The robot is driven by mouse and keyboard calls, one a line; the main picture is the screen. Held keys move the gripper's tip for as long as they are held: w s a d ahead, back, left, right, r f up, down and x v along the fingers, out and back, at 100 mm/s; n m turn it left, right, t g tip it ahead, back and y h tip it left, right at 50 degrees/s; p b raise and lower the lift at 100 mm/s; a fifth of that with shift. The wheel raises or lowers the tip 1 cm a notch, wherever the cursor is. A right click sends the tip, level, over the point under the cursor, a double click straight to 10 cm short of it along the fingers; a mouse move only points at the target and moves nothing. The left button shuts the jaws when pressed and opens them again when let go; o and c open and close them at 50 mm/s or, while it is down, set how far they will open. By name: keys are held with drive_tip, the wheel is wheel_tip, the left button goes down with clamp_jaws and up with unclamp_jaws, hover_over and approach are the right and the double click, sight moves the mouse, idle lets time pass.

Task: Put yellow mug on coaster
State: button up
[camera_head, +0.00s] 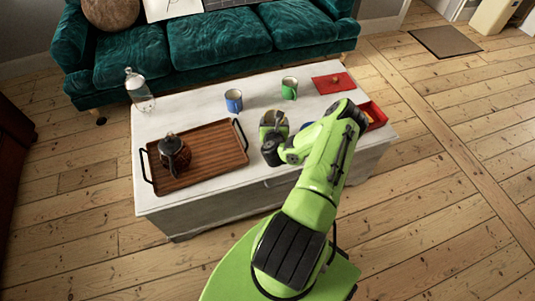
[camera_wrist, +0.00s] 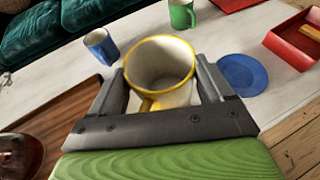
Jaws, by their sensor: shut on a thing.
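The yellow mug (camera_wrist: 160,62) is white inside with a yellow rim and handle. In the wrist view it sits upright between the two fingers of my gripper (camera_wrist: 162,88), which is shut on it. The round blue coaster (camera_wrist: 242,74) lies flat and empty just right of my gripper, apart from the mug. In the head view my gripper (camera_head: 273,126) is over the middle of the table, and my arm hides most of the coaster. I cannot tell whether the mug's base touches the table.
A blue mug (camera_head: 234,100) and a green mug (camera_head: 289,88) stand behind. A wooden tray (camera_head: 213,165) with a dark teapot (camera_head: 174,155) is left. A red tray (camera_head: 375,114) and red board (camera_head: 334,83) are right. A glass bottle (camera_head: 140,92) stands back left.

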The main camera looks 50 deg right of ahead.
drive_tip(key=f+b, duration=0.5)
drive_tip(key=f, duration=0.5)
drive_tip(key=shift+s, duration=0.2)
drive_tip(key=shift+f, duration=0.1)
